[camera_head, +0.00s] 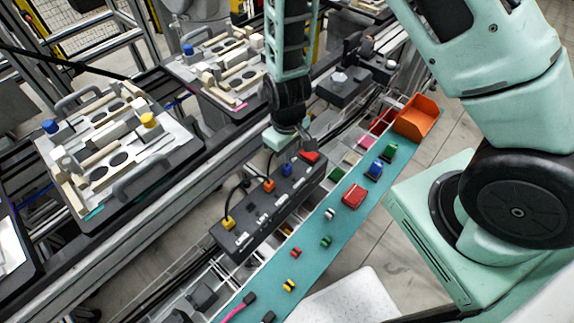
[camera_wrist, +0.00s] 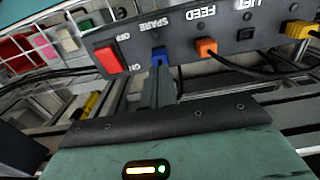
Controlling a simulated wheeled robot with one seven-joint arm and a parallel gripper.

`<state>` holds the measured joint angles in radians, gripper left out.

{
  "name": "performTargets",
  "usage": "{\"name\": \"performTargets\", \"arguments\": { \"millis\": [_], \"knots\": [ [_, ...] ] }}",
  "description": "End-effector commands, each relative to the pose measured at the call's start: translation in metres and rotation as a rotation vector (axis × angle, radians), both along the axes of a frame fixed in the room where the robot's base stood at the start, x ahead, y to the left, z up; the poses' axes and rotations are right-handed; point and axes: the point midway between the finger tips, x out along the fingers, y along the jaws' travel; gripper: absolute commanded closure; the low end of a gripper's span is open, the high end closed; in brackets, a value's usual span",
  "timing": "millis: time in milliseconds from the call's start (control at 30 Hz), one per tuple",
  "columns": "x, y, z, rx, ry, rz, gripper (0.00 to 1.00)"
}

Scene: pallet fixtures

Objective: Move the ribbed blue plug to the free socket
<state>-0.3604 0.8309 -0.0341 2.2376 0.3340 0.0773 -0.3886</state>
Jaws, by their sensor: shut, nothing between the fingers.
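The blue plug (camera_wrist: 160,57) sits in the dark socket box (camera_wrist: 130,42), at the label SPARE; its ribs are too small to make out. It also shows in the head view (camera_head: 286,169). The free socket (camera_wrist: 246,33) is a dark square opening near the label LIFT, between the orange plug (camera_wrist: 206,48) and the yellow plug (camera_wrist: 300,30). My gripper (camera_wrist: 158,80) is shut and empty, its fingertips right by the blue plug; I cannot tell whether they touch it. In the head view my arm's end hangs just behind the box.
A red switch (camera_wrist: 108,60) stands beside the blue plug on the box. Cables run from the orange and yellow plugs. A teal shelf (camera_head: 318,262) with loose coloured parts and an orange bin (camera_head: 416,117) lies in front. Pallet fixtures (camera_head: 115,140) stand at left.

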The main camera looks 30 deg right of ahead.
Motion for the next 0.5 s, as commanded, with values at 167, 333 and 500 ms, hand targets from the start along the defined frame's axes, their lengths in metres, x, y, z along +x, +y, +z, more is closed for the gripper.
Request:
{"name": "performTargets", "arguments": {
  "millis": [167, 333, 500],
  "knots": [
    [0.0, 0.0, 0.018, 0.0, 0.0, 0.0, 1.0],
    [0.0, 0.0, 0.03, 0.0, 0.0, 0.0, 1.0],
    [0.0, 0.0, 0.042, 0.0, 0.0, 0.0, 1.0]
  ]
}}
